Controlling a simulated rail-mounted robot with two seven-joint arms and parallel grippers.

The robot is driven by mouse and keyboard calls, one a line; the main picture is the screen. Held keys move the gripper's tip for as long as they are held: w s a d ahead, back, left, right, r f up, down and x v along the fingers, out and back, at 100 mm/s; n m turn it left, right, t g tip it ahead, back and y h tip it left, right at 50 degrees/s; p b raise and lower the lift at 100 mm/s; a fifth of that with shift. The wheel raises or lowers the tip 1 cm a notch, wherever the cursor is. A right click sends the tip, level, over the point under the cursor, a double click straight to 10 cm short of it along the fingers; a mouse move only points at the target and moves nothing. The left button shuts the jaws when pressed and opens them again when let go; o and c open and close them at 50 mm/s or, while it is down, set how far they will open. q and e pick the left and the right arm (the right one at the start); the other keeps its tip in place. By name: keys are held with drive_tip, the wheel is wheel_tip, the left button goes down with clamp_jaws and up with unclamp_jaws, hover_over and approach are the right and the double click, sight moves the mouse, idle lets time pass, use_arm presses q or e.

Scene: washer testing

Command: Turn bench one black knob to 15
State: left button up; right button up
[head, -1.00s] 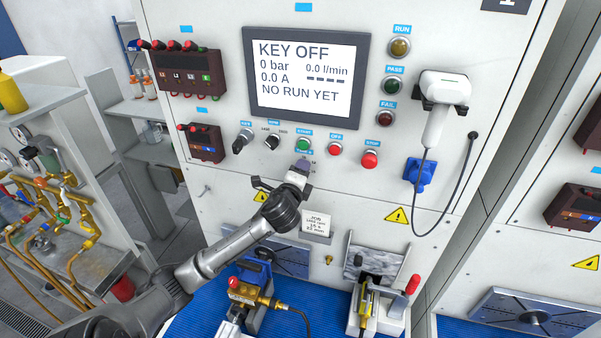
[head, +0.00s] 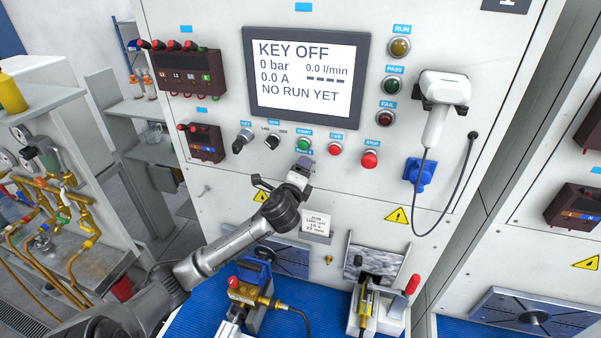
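My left gripper (head: 304,164) is pressed close to the panel of the bench, just below the green START button (head: 303,144). A small blue label (head: 304,152) shows right above its fingertips. Any knob at that spot is hidden behind the gripper, so its pointer and scale cannot be read. I cannot tell whether the fingers are open or closed on something. A black selector knob (head: 271,142) and a black key switch (head: 242,140) sit to the left, clear of the gripper. My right gripper is not in view.
The screen (head: 306,77) reads KEY OFF and NO RUN YET. Red OFF (head: 335,149) and STOP (head: 370,159) buttons are right of the gripper. A job card (head: 316,225) is below. A white scanner (head: 439,105) hangs at right. Fixtures stand on the blue mat (head: 318,300).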

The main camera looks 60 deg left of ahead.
use_arm(q)
drive_tip(key=b+v, duration=0.4)
drive_tip(key=v, duration=0.9)
drive_tip(key=shift+s+d, duration=0.25)
drive_tip(key=shift+d, duration=0.05)
idle(0.5)
